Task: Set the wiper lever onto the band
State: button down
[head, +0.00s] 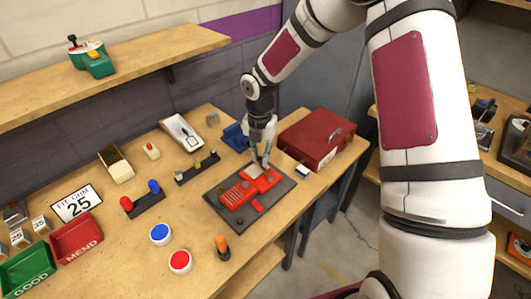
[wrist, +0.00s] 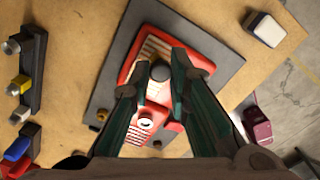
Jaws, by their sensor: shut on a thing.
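A red device lies open on a dark mat (head: 222,208), with a left part (head: 238,195) and a right part (head: 268,183). In the wrist view the red device (wrist: 139,123) shows a pale ribbed strip (wrist: 153,48), which may be the band. My gripper (head: 261,161) is over the right part, pointing down. In the wrist view its two fingers (wrist: 157,80) stand on either side of a dark round knob (wrist: 160,71), probably the top of the wiper lever, and hold it. The lever's lower end is hidden, so I cannot tell whether it touches the strip.
A red toolbox (head: 312,140) and a white-and-blue block (head: 302,171) are near the mat. An orange-handled tool (head: 221,243) stands in front. A dark rack (head: 197,167), red bin (head: 77,238) and green bin (head: 27,270) are leftward.

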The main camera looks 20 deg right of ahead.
jog(key=shift+s+a+n, duration=0.15)
jog(key=shift+a+n, duration=0.2)
jog(key=shift+n, duration=0.4)
jog(key=shift+s+a+n, duration=0.15)
jog(key=shift+a+n, duration=0.2)
jog(key=shift+n, duration=0.4)
jog(key=c, duration=1.5)
grip_release()
jog(key=shift+r, duration=0.1)
notch_tip(320, 180, up, 12)
jog(key=shift+f, duration=0.1)
